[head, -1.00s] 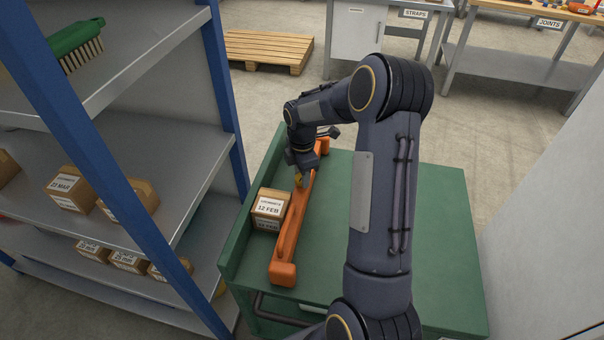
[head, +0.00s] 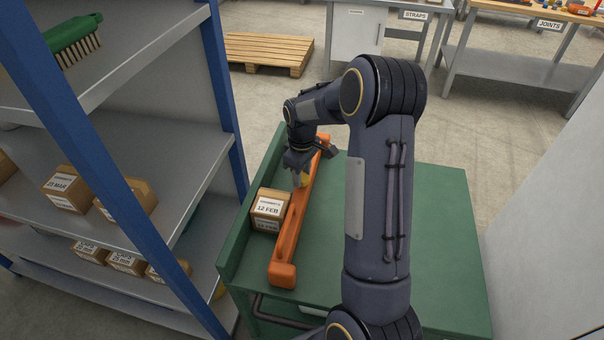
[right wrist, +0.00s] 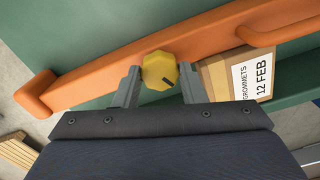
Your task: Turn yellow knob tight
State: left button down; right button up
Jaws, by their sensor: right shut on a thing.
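The yellow knob (right wrist: 160,70) is faceted, with a dark mark on its face, and sits on a long orange bar-like body (right wrist: 100,78). In the head view the right gripper (head: 299,182) points down at the orange body. My left gripper is not in view.
A cardboard box (head: 270,208) labelled 12 FEB stands close to the left of the orange body. A shelf unit (head: 170,160) with boxes and a green brush (head: 75,42) stands at left. The cart's right side is clear. A wooden pallet (head: 268,52) lies behind.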

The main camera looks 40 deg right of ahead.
jog(key=m, duration=0.6)
jog(key=shift+r, duration=0.1)
jog(key=m, duration=0.5)
jog(key=shift+m+p, duration=0.3)
jog(key=shift+m, duration=0.1)
jog(key=m+p, duration=0.1)
jog(key=m, duration=0.4)
jog(key=shift+m, duration=0.3)
jog(key=m+p, duration=0.2)
jog(key=m, duration=0.4)
jog(key=o, duration=1)
